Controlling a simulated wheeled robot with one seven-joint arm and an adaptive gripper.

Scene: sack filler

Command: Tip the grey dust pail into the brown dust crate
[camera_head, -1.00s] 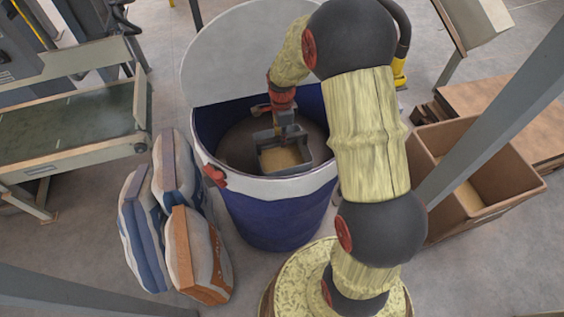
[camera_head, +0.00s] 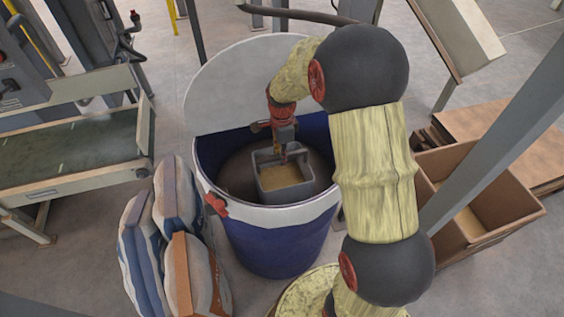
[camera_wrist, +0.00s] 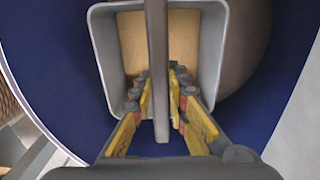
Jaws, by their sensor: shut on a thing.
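The grey dust pail (camera_head: 286,194) is a square open pail with tan dust inside. It hangs inside or just above the mouth of a blue drum with a white rim (camera_head: 262,213). My gripper (camera_head: 285,152) is shut on the pail's bar handle, seen from above in the wrist view (camera_wrist: 160,105) with a finger on each side of the bar. The pail (camera_wrist: 104,58) looks roughly level there. The brown dust crate (camera_head: 499,217) stands open at the right, with some tan dust on its floor, partly hidden by my arm and a grey post.
The drum's pale round lid (camera_head: 262,75) stands up behind its mouth. Several filled sacks (camera_head: 172,240) lean at the drum's left. A grey post (camera_head: 500,150) slants in front of the crate. A conveyor (camera_head: 75,150) is at the left, and brown boards (camera_head: 510,135) lie behind the crate.

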